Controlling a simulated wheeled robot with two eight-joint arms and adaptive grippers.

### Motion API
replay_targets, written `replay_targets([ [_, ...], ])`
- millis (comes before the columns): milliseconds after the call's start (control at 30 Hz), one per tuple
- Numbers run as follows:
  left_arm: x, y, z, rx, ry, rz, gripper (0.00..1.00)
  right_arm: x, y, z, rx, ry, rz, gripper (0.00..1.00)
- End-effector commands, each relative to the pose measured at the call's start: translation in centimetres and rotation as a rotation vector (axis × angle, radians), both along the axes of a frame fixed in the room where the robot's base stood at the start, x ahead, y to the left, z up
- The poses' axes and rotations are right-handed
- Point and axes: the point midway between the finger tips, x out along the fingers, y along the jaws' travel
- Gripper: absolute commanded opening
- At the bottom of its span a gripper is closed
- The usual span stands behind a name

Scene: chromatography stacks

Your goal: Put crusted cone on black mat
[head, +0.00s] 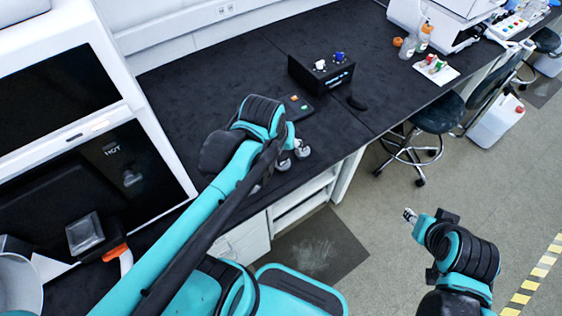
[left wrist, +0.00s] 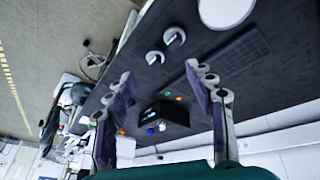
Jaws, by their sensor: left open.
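No thing shows clearly as a crusted cone. Two small grey round pieces, one (left wrist: 174,37) and another (left wrist: 154,57), sit near the bench's front edge in the left wrist view; their shape is too small to tell. A dark ribbed rectangle (left wrist: 232,65) lies flat on the bench and may be the black mat; my left arm seems to hide it in the head view. My left gripper (left wrist: 160,78) is open over the bench with nothing seen between its fingers. My right gripper (head: 428,216) is over the floor, its opening unclear.
A white disc (left wrist: 225,10) is cut off at the wrist view's top. A stool (head: 437,113) stands at the bench front.

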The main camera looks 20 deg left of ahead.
Motion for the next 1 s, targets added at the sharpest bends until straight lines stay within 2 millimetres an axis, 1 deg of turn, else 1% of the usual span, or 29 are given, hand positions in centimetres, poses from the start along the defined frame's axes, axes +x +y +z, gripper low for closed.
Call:
replay_targets([
  [33, -1.4, -0.4, 0.1, 0.027, -0.042, -0.065, 0.54, 0.0, 0.0, 0.0, 0.000, 0.000, 0.000, 0.40],
  [100, -2.5, -0.8, 0.1, 0.066, -0.096, -0.149, 0.54, 0.0, 0.0, 0.0, 0.000, 0.000, 0.000, 0.40],
  [200, -3.6, -1.2, 0.0, 0.114, -0.155, -0.238, 0.54, 0.0, 0.0, 0.0, 0.000, 0.000, 0.000, 0.40],
  [300, -4.2, -1.4, 0.0, 0.146, -0.192, -0.292, 0.54, 0.0, 0.0, 0.0, 0.000, 0.000, 0.000, 0.40],
  [467, -4.5, -1.6, -0.1, 0.163, -0.210, -0.320, 0.54, 0.0, 0.0, 0.0, 0.000, 0.000, 0.000, 0.40],
  [1000, -4.5, -1.5, -0.1, 0.161, -0.208, -0.317, 0.54, 0.0, 0.0, 0.0, 0.000, 0.000, 0.000, 0.40],
])
